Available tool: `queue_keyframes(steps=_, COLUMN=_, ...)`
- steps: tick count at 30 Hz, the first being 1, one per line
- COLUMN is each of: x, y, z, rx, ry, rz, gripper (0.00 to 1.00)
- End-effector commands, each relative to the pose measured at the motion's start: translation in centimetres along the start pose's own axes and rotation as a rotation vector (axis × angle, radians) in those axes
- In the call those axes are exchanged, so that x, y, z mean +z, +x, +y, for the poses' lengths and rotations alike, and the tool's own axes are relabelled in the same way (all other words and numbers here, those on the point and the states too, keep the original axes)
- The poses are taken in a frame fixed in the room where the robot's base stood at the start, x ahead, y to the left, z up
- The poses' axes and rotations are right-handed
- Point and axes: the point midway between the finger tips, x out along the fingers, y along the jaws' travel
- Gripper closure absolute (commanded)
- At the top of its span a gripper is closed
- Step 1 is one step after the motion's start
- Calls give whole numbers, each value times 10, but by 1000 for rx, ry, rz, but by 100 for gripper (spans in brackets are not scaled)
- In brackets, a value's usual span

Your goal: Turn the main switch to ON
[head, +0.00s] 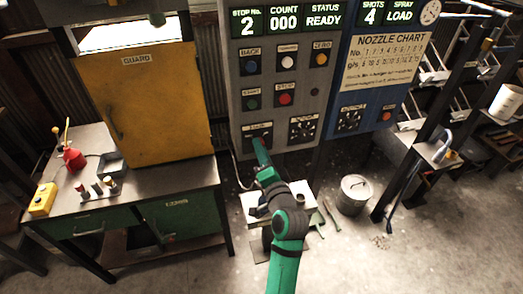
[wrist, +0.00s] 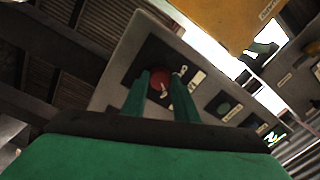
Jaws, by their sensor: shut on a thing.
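The main switch is a red knob (wrist: 158,84) on a dark square plate, seen in the wrist view between my two green fingers. My gripper (wrist: 161,92) is shut on this knob, one finger on each side. In the head view my gripper (head: 259,147) reaches the lower left of the grey control panel (head: 237,100), at the dark switch plate (head: 259,131). The knob itself is mostly hidden there. I cannot read which mark the knob points to.
Buttons and a dial (head: 303,129) sit close to the switch on the panel. A blue nozzle panel (head: 345,101) adjoins at right. A workbench (head: 150,182) with a yellow guard (head: 155,100) stands at left.

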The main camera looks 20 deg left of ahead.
Motion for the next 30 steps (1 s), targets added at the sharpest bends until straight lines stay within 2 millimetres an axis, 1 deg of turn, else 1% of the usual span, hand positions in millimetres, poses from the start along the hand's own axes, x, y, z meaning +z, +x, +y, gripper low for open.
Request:
queue_keyframes(steps=6, x=0, y=0, z=0, rx=2, ry=142, rz=7, gripper=95)
queue_keyframes(steps=12, x=0, y=0, z=0, rx=3, ry=223, rz=13, gripper=95)
queue_keyframes(steps=19, x=0, y=0, z=0, rx=4, ry=263, rz=16, gripper=95)
queue_keyframes(steps=30, x=-1, y=0, z=1, rx=4, ry=268, rz=17, gripper=95)
